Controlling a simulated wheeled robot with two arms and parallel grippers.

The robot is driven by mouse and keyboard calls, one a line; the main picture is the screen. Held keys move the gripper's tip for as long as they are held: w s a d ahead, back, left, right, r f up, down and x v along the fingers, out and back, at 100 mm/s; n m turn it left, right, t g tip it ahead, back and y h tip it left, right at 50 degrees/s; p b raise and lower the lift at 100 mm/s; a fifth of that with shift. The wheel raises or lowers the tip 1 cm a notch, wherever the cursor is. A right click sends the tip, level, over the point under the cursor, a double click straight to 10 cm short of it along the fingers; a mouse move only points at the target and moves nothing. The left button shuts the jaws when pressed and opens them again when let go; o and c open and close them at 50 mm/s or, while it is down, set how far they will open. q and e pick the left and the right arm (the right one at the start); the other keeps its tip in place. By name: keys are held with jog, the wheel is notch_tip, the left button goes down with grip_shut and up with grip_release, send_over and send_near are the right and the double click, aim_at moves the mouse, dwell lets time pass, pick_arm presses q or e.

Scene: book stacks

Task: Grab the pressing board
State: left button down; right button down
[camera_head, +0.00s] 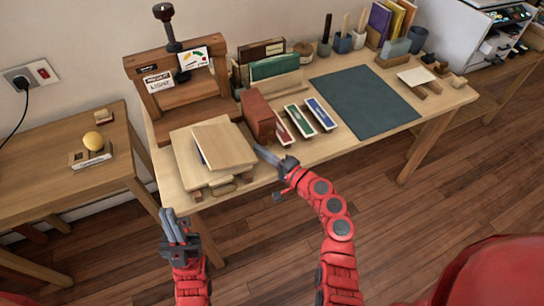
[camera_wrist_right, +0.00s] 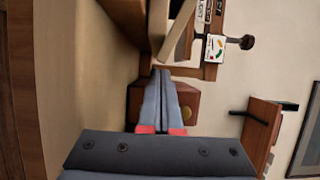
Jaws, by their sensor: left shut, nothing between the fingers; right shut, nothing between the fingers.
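Light wooden boards lie stacked at the table's left front; the top one (camera_head: 228,143), likely the pressing board, lies slightly turned on a wider board (camera_head: 188,163). Small wooden blocks show under their front edge. My right gripper (camera_head: 262,152) is shut and empty, just right of the boards and in front of a red-brown block (camera_head: 258,114). In the right wrist view its closed fingertips (camera_wrist_right: 161,74) point past that block (camera_wrist_right: 188,103), with a pale board edge (camera_wrist_right: 178,32) beyond. My left gripper (camera_head: 170,214) is shut and empty, below the table's left front corner, apart from the boards.
A wooden press frame (camera_head: 135,72) with a black-handled screw stands behind the boards. Several colored label boxes (camera_head: 296,117) and a dark green mat (camera_head: 365,100) lie to the right. A side table (camera_head: 60,165) holds a yellow ball. Floor in front is clear.

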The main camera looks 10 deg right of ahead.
jog(key=shift+w+a, duration=0.45)
jog(key=shift+a, duration=0.05)
jog(key=shift+s+a, duration=0.25)
jog(key=shift+s, duration=0.25)
jog(key=shift+s+a, duration=0.25)
jog(key=shift+s, duration=0.2)
